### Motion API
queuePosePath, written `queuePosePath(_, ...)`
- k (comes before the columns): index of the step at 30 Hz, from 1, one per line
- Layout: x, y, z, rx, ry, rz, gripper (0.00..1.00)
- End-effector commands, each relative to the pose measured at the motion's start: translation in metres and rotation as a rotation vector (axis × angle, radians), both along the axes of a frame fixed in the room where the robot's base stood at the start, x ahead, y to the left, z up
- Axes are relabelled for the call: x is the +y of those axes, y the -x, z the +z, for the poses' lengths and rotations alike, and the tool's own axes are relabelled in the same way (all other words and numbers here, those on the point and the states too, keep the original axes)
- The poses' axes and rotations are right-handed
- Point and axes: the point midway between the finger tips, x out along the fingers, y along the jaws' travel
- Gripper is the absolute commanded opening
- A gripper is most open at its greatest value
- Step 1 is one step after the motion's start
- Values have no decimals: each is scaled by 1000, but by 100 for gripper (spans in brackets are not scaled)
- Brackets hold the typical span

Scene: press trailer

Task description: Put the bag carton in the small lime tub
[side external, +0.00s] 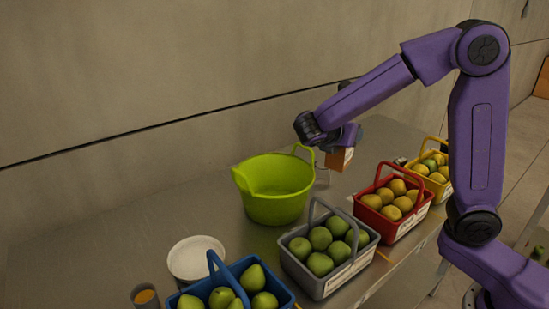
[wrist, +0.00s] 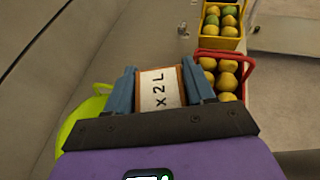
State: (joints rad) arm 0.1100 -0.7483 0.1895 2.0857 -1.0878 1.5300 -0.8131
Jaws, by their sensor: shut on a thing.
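The bag carton (side external: 339,158) is a small orange-brown box with a pale label; in the wrist view the carton (wrist: 159,90) shows a white face marked "x 2 L". My gripper (wrist: 160,88) is shut on it, one blue finger on each side, and holds it above the table. In the side view my gripper (side external: 343,140) is to the right of the small lime tub (side external: 275,205). The tub stands upright on the table, its floor partly hidden by its wall. Part of its green rim (wrist: 85,115) shows at the left of the wrist view, behind my gripper.
Baskets of fruit line the table's front: blue (side external: 262,302), grey (side external: 322,280), red (side external: 400,228) and yellow (side external: 440,190), several with raised handles. A white plate (side external: 197,258) and a cup (side external: 145,296) are at the left. A wall (side external: 150,70) runs behind the table.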

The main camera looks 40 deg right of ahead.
Motion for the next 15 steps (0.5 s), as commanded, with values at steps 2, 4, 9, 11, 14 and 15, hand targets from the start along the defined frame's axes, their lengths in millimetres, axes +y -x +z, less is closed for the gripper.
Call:
queuePosePath(2,13,12,5,1,-1,28,18)
queuePosePath(4,19,20,7,3,-1,41,18)
queuePosePath(9,25,20,6,7,1,52,18)
queuePosePath(11,26,13,3,8,2,50,18)
queuePosePath(14,26,-4,-5,8,1,49,18)
queuePosePath(15,26,-12,-9,9,2,48,18)
